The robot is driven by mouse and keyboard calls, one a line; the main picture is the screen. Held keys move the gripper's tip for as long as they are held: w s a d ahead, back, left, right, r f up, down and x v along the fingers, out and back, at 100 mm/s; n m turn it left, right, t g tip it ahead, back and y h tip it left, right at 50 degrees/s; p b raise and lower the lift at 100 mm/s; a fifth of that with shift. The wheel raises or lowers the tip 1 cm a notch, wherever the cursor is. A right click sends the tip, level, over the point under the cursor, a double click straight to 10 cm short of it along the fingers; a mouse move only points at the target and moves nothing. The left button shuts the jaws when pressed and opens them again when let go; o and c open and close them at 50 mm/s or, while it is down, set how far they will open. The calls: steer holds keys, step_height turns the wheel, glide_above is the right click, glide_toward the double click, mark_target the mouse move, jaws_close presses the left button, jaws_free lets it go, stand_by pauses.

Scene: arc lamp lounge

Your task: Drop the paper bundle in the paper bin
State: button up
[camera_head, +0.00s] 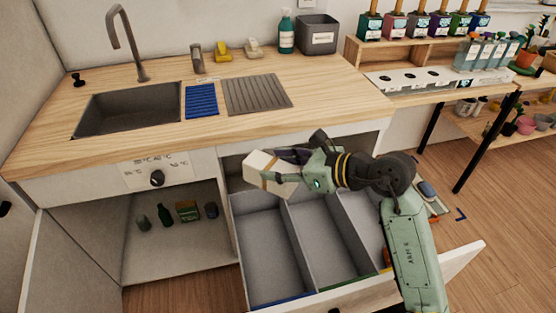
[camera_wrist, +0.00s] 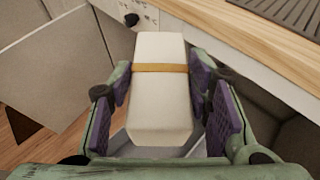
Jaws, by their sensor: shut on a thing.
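The paper bundle (camera_head: 262,172) is a white block with a tan band around it. It also shows in the wrist view (camera_wrist: 160,105), lying lengthwise between the purple finger pads. My gripper (camera_head: 280,170) is shut on it and holds it up near the counter's front edge, above the back of the open drawer. The drawer has grey bins side by side: a left bin (camera_head: 262,250) with a blue strip at its front, a middle bin (camera_head: 325,240), and a right bin partly hidden by my arm. No label readable from here tells which is for paper.
The wooden counter (camera_head: 330,105) edge lies just behind the bundle. It carries a sink (camera_head: 130,108) and a grey box (camera_head: 318,36). A low open cabinet with bottles (camera_head: 165,213) is left of the drawer. The left and middle bins look empty.

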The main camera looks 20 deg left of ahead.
steer(key=shift+f+b, duration=0.6)
steer(key=shift+f, duration=1.35)
steer(key=o, duration=1.4)
steer(key=v, duration=1.2)
